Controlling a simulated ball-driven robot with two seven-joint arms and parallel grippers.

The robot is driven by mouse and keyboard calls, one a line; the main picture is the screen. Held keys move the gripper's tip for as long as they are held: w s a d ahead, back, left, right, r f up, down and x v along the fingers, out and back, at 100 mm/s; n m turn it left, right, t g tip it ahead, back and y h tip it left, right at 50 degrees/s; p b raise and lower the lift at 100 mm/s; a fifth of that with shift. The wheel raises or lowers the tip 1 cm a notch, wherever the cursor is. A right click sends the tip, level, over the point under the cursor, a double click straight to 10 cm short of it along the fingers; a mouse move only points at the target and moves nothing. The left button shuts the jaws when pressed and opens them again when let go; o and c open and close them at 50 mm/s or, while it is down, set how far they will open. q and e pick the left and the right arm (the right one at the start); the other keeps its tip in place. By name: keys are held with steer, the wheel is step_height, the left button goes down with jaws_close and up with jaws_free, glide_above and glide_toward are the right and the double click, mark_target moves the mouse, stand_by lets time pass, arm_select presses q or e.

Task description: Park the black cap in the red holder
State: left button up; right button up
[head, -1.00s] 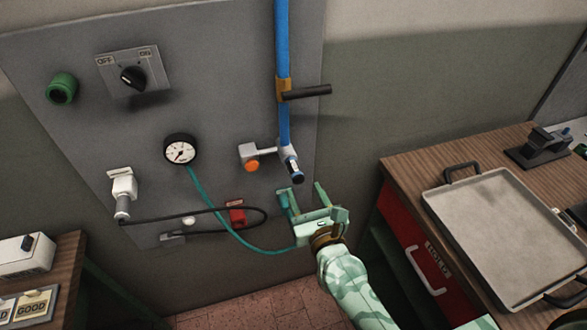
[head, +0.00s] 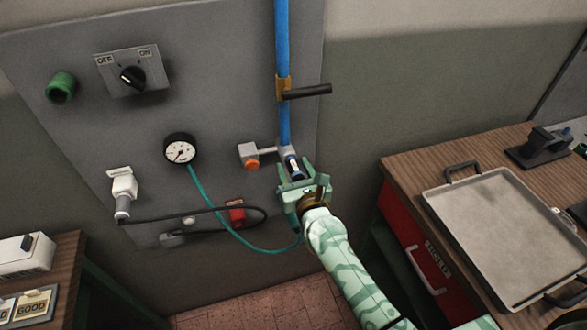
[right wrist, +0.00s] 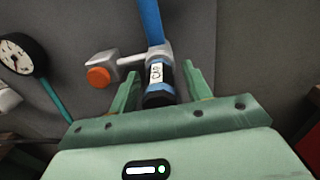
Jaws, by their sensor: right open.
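The black cap (head: 293,168) sits at the lower end of the blue pipe (head: 284,115) on the grey panel. In the right wrist view the cap (right wrist: 160,98) shows dark, with a blue band and a white label. My right gripper (head: 292,174) is open, with one finger on each side of the cap; in the right wrist view (right wrist: 160,84) gaps show between cap and fingers. The red holder (head: 236,215) is low on the panel, left of the gripper, and looks empty. My left gripper is out of view.
An orange-ended valve (head: 251,164) is close left of the cap. A black lever (head: 306,91) sticks out above. A teal hose (head: 225,228) and a black cable (head: 160,219) hang near the holder. A tray (head: 500,235) lies on the right bench.

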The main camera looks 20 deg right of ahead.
stand_by(0.8)
jaws_close()
steer(key=shift+s, duration=0.15)
steer(key=shift+s+d, duration=0.1)
steer(key=shift+s, duration=2.75)
